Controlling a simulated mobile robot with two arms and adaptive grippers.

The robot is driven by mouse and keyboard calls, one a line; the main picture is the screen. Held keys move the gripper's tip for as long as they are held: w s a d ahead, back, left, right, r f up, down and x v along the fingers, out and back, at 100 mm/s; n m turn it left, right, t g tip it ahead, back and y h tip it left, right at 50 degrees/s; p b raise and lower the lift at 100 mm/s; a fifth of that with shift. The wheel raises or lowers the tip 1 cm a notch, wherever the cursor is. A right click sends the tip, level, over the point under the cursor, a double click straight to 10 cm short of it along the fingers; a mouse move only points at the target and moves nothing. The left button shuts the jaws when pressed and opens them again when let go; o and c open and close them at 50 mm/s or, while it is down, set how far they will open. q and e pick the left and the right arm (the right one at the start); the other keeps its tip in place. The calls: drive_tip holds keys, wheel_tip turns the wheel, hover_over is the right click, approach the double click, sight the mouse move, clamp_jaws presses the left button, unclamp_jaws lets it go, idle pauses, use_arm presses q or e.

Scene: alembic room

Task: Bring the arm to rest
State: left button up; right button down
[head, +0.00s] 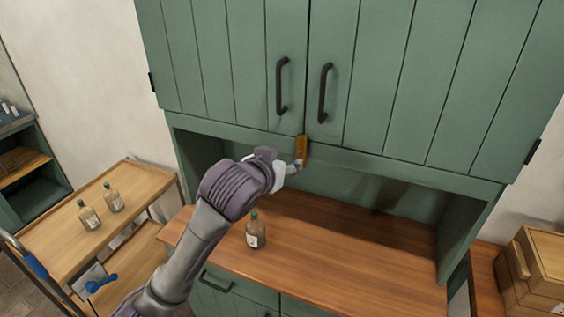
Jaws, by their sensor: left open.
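My left arm reaches up from the bottom of the head view. Its gripper (297,164) is open, just below an orange-brown wooden piece (302,147) at the lower edge of the green cabinet doors (375,75). The fingertips overlap the lower end of this piece in the picture; I cannot tell if they touch it. Both doors are shut, with two dark handles side by side. My arm's wrist hides part of the open niche behind it. My right gripper is not in view.
A brown bottle (255,231) stands on the wooden counter (350,265), close to my forearm. Two more bottles stand on a wooden cart (60,240) at the left. Wooden boxes (540,265) are at the right. The counter's right part is clear.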

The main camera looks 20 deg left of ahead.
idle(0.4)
use_arm(q)
drive_tip(key=s+f+g, duration=0.2)
drive_tip(key=s+f, duration=0.4)
drive_tip(key=f, duration=0.3)
drive_tip(key=s+f+g, duration=0.3)
drive_tip(key=s+f, duration=0.3)
drive_tip(key=f, duration=0.3)
drive_tip(key=s+f+g, duration=0.2)
drive_tip(key=s+f, duration=0.2)
drive_tip(key=s, duration=0.3)
drive_tip(key=s+f+m+g, duration=0.1)
drive_tip(key=s+f, duration=0.2)
drive_tip(key=s, duration=0.3)
drive_tip(key=s+f+g, duration=0.2)
drive_tip(key=s+f, duration=0.2)
drive_tip(key=s, duration=0.3)
wheel_tip(320, 180, down, 32)
drive_tip(key=g+b, duration=0.1)
drive_tip(key=b, duration=0.7)
drive_tip(key=s+a+f+b, duration=0.1)
drive_tip(key=s+f+b, duration=0.2)
drive_tip(key=s+f, duration=0.5)
drive_tip(key=s+a+f+g+b, duration=0.1)
drive_tip(key=s+a+f+b, duration=0.1)
drive_tip(key=s+f, duration=0.7)
wheel_tip(320, 180, down, 7)
drive_tip(key=shift+a+f+m+b, duration=0.15)
drive_tip(key=shift+m+b, duration=0.25)
drive_tip(key=shift+b, duration=0.4)
